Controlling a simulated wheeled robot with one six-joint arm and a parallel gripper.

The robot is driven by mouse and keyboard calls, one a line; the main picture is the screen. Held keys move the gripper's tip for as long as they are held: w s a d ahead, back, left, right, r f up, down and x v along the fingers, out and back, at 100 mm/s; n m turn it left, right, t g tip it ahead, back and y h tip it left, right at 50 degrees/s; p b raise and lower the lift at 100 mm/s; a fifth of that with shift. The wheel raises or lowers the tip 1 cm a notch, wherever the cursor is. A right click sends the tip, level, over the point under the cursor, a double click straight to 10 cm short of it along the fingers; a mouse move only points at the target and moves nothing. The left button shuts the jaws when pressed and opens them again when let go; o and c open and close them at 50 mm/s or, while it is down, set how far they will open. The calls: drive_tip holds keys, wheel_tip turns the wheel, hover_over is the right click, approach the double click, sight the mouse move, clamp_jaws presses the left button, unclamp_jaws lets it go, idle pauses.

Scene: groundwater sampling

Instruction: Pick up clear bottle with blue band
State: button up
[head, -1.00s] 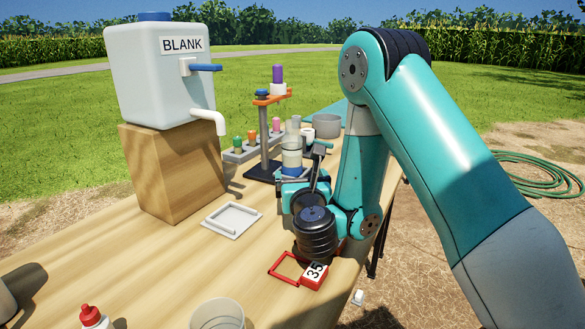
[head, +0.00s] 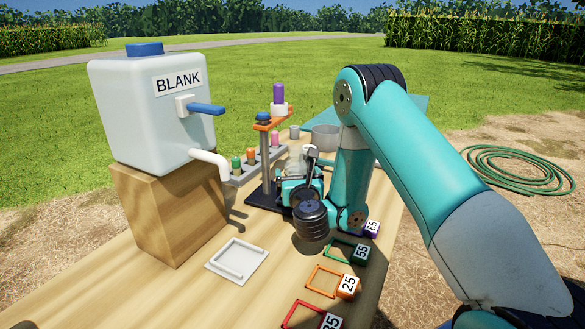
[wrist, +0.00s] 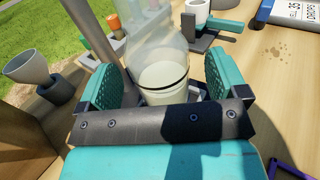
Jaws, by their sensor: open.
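A clear bottle (wrist: 163,60) with pale contents and a thin dark line around it stands between my gripper's fingers in the wrist view. No blue shows on it there. My gripper (wrist: 166,72) is open, with one teal ribbed finger on each side of the bottle. Whether either finger touches the bottle is unclear. In the head view my gripper (head: 299,188) is beside the dark-based stand, and the bottle (head: 297,160) is mostly hidden behind my gripper and wrist.
A BLANK container (head: 150,115) with a spout sits on a wooden block (head: 170,215) at left. The stand's orange arm (head: 272,121) and a rack of coloured vials (head: 250,168) are close to my gripper. Numbered frames (head: 323,280) line the right edge. A grey tray (head: 237,261) lies in front.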

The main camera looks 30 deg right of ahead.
drive_tip(key=shift+w+d+r, duration=0.1)
drive_tip(key=shift+w+d, duration=0.1)
drive_tip(key=shift+w, duration=0.4)
drive_tip(key=shift+w+a, duration=0.1)
drive_tip(key=shift+w, duration=0.25)
drive_tip(key=shift+c, duration=0.4)
drive_tip(key=shift+d, duration=0.2)
drive_tip(key=c, duration=1)
drive_tip(key=shift+c, duration=0.2)
wheel_tip(320, 180, up, 26)
drive_tip(key=p, duration=2.5)
drive_tip(key=shift+p, duration=0.3)
